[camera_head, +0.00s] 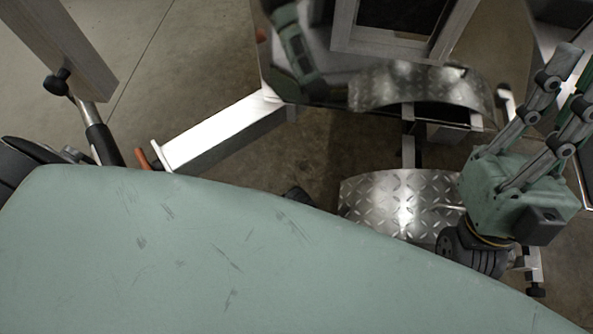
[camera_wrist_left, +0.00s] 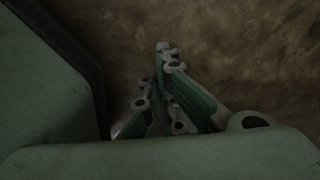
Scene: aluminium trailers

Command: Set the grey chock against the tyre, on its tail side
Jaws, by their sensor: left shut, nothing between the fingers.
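My left gripper (camera_wrist_left: 165,55) shows in the left wrist view, shut and empty, over a brown, dim floor. It does not show in the head view. My right gripper (camera_head: 572,75) is at the right of the head view, open with nothing between its fingers, above the trailer's right side. A tread-plate mudguard (camera_head: 375,195) lies to its left; the tyre is not visible. I cannot make out the grey chock in either view. A small dark shape (camera_head: 298,195) beside my body's edge is too hidden to identify.
A shiny aluminium trailer wall (camera_head: 300,85) mirrors the mudguard and part of me. A square metal beam (camera_head: 220,133) juts to the left, and a metal post (camera_head: 65,45) stands at the upper left. Bare concrete floor (camera_head: 190,60) lies between them. My green body fills the bottom.

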